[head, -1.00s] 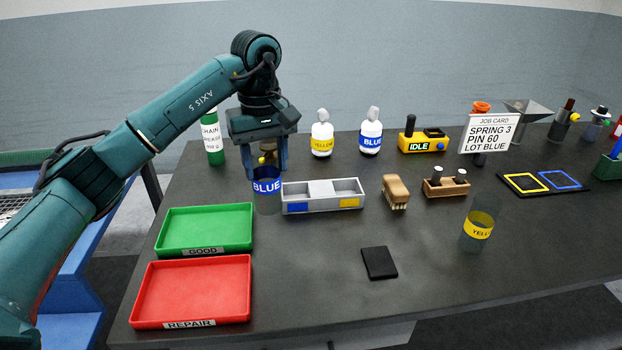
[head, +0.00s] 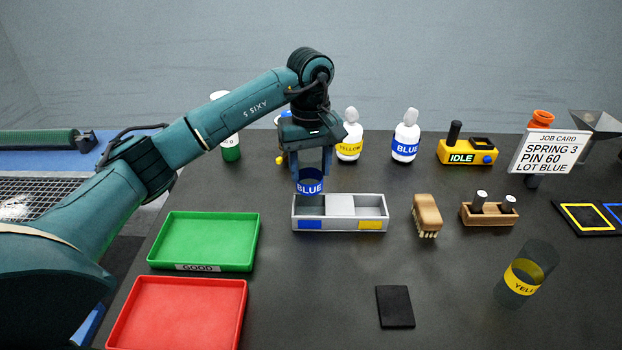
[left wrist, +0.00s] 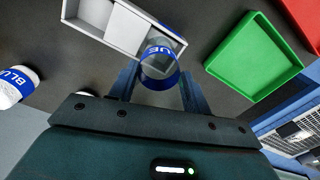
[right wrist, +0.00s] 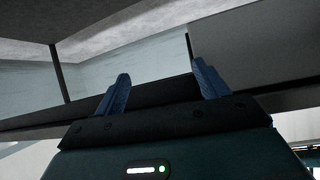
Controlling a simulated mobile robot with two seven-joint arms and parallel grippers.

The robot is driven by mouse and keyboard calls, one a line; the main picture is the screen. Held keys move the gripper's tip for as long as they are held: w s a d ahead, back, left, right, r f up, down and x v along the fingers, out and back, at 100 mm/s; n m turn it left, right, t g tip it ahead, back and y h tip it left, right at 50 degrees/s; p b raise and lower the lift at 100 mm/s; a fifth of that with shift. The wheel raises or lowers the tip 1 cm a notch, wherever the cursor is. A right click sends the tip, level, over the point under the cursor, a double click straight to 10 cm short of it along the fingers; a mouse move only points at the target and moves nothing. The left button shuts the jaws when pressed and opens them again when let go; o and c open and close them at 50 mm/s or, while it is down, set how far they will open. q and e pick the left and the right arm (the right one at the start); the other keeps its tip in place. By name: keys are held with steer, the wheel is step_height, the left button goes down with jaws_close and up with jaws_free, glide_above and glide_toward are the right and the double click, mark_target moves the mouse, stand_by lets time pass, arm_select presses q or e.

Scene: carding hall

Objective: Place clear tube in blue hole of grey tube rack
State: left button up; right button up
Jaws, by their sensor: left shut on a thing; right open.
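The clear tube (head: 310,187) has a blue band reading BLUE and is upright in my left gripper (head: 311,172), which is shut on it. The grey tube rack (head: 340,225) has a blue label under its left compartment and a yellow label under its right one. The tube is over the blue-labelled compartment; I cannot tell whether its lower end is inside. In the left wrist view the tube (left wrist: 158,66) overlaps one end of the rack (left wrist: 125,25). My right gripper (right wrist: 163,86) is open and empty in the right wrist view, outside the head view.
A green GOOD tray (head: 204,240) and red REPAIR tray (head: 176,318) are left of the rack. A brush (head: 426,214) and wooden holder (head: 489,213) are right. Yellow (head: 349,147) and blue (head: 405,147) bottles stand behind.

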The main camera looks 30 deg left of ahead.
mark_target(311, 180)
arm_select(q)
steer(key=shift+f, duration=1.8)
steer(key=shift+f, duration=0.1)
steer(key=o, duration=1.3)
steer(key=shift+c, duration=0.2)
step_height(311, 180, up, 12)
steer(key=shift+b, duration=0.45)
